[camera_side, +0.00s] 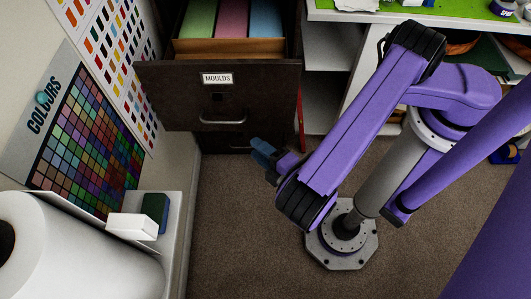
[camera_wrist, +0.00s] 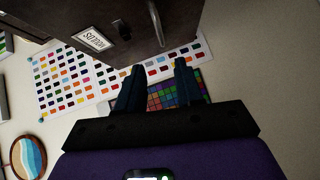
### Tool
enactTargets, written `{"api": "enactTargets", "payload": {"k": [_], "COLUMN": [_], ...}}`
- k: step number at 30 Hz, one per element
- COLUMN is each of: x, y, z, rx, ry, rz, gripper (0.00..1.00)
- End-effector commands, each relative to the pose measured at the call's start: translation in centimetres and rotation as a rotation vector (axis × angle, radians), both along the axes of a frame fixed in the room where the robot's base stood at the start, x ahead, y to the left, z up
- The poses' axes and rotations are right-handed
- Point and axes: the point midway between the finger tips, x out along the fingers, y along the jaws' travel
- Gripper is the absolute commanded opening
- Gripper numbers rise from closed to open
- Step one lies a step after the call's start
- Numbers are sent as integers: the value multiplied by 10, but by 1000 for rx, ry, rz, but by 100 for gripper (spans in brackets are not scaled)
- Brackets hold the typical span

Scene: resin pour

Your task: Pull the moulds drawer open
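The dark moulds drawer (camera_side: 165,95), with a white MOULDS label (camera_side: 217,79), stands out from its cabinet. Green, pink and blue contents show inside it. Its metal bar handle (camera_side: 222,121) is on the front, below the label. In the wrist view the drawer front (camera_wrist: 130,15) is at the top, with the handle (camera_wrist: 156,22) beyond the fingertips. My gripper (camera_side: 262,153) is to the lower right of the handle, apart from it. In the wrist view my gripper (camera_wrist: 157,75) has its two fingers spread, with nothing between them.
Below is another dark drawer with a handle (camera_side: 232,147). White shelves (camera_side: 330,75) and a bench with a green mat (camera_side: 455,8) stand to the right. A colour chart (camera_side: 85,155) leans on the left wall, near a white roll (camera_side: 75,250). The brown carpet (camera_side: 225,230) is clear.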

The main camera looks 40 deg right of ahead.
Motion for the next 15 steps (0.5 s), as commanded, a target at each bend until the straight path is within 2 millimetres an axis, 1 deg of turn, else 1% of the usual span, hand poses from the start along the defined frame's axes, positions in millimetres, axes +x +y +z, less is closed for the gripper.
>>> {"api": "enactTargets", "payload": {"k": [1, 3, 6, 15], "x": [-6, -11, -16, -18], "y": [1, 1, 0, -1], "z": [1, 1, 2, 3], "rx": [0, 0, 0, 1], "ry": [0, 1, 0, 0], "rz": [4, 3, 0, 0], "gripper": [36, 36, 36, 36]}}
